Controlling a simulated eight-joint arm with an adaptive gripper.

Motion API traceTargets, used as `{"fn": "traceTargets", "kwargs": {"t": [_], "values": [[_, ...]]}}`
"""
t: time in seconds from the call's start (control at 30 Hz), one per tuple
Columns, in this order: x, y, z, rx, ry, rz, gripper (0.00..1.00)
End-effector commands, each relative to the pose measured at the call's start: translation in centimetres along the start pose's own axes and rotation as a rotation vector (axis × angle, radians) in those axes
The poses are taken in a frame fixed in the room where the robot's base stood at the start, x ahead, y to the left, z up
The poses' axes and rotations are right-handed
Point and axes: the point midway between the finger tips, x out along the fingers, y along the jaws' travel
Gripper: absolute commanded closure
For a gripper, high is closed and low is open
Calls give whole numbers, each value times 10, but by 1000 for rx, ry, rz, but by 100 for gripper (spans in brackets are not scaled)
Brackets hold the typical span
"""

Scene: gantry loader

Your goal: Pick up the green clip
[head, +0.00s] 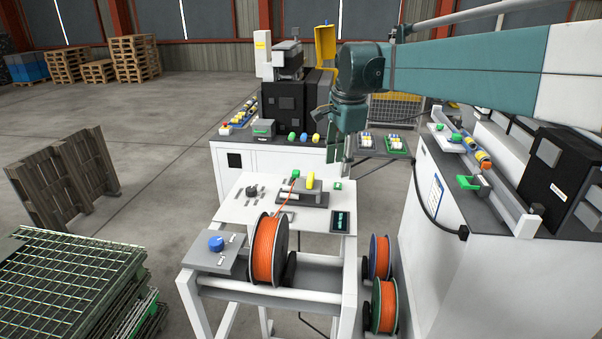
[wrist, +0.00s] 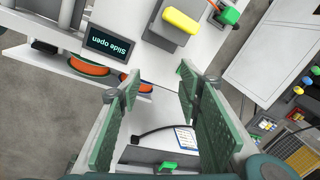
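A small green clip (head: 338,185) lies on the white table near its right edge, right of the yellow handle, in the head view. In the wrist view I cannot make it out for certain; a finger may cover it. My gripper (head: 341,154) hangs above the clip's side of the table, apart from it. In the wrist view my gripper (wrist: 159,76) is open, its green finger pads well apart with nothing between them.
A fixture with a yellow handle (head: 310,181) and a green block (head: 295,174) stands beside the clip. A display reading "Slide open" (wrist: 108,43) sits at the table edge. An orange reel (head: 267,250) stands in front. A machine cabinet (head: 450,260) stands at right.

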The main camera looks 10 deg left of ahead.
Motion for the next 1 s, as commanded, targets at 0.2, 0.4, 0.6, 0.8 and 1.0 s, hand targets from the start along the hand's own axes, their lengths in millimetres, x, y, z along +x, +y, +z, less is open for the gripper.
{"fn": "traceTargets", "kwargs": {"t": [0.2, 0.4, 0.6, 0.8, 1.0], "values": [[8, -44, 18, 103, -8, 41, 65], [19, -79, 36, 199, -10, 79, 65], [33, -111, 56, 294, -6, 117, 65], [47, -138, 75, 381, 2, 152, 65], [57, -152, 86, 435, 10, 173, 65]]}}
